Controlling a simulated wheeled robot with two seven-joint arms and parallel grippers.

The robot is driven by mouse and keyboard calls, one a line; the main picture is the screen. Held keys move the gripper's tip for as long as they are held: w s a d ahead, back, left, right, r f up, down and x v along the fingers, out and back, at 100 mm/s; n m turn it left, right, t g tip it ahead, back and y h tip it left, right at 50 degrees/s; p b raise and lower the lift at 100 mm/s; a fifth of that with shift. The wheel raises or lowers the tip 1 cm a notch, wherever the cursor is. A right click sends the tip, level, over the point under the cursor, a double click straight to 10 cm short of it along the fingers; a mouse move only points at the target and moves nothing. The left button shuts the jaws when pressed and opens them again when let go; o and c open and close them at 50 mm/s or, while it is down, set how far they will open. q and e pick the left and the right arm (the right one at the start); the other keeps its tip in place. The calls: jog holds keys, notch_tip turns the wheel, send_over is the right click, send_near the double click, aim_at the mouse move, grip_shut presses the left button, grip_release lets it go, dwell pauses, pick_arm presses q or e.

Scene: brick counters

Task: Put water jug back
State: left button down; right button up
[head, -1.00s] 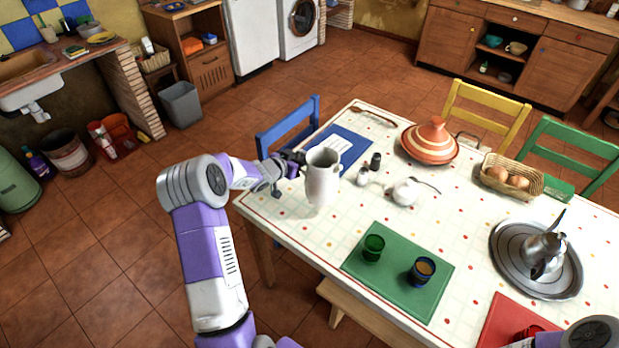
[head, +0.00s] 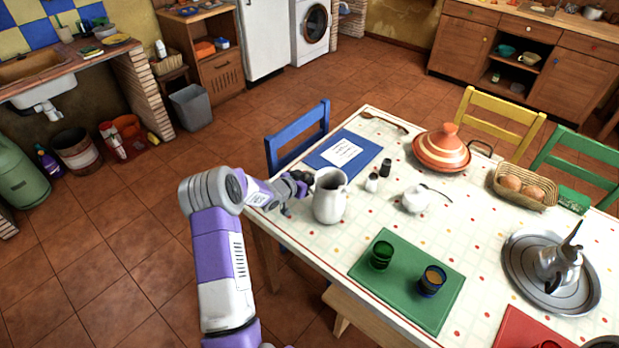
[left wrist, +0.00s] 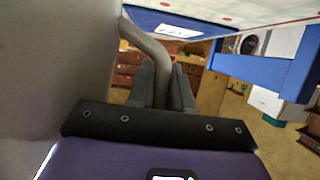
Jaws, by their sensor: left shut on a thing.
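The white water jug (head: 330,197) is upright at the near-left part of the table, close to its left edge. My left gripper (head: 303,186) is at the jug's left side, shut on its handle. In the left wrist view the curved handle (left wrist: 150,47) runs between the two fingers (left wrist: 164,88), and the jug's pale body (left wrist: 55,70) fills the left side. I cannot tell whether the jug's base touches the tablecloth or hangs just above it. My right gripper is not in view.
A blue mat (head: 322,153) with a paper lies behind the jug. Salt and pepper shakers (head: 372,182), a white sugar bowl (head: 415,199) and a tagine (head: 442,152) stand to its right. A green mat (head: 398,300) with two glasses lies nearer. A blue chair (head: 300,133) stands at the left edge.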

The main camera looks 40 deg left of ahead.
pick_arm(q)
jog(key=c, duration=1.5)
grip_release()
jog(key=shift+f, duration=0.2)
jog(key=o, duration=0.5)
jog(key=shift+r, duration=0.1)
jog(key=shift+c, duration=0.2)
jog(key=shift+r, duration=0.15)
jog(key=d+p+v, duration=0.1)
jog(key=p+v, duration=0.1)
jog(key=v, duration=1)
jog(key=shift+a, duration=0.4)
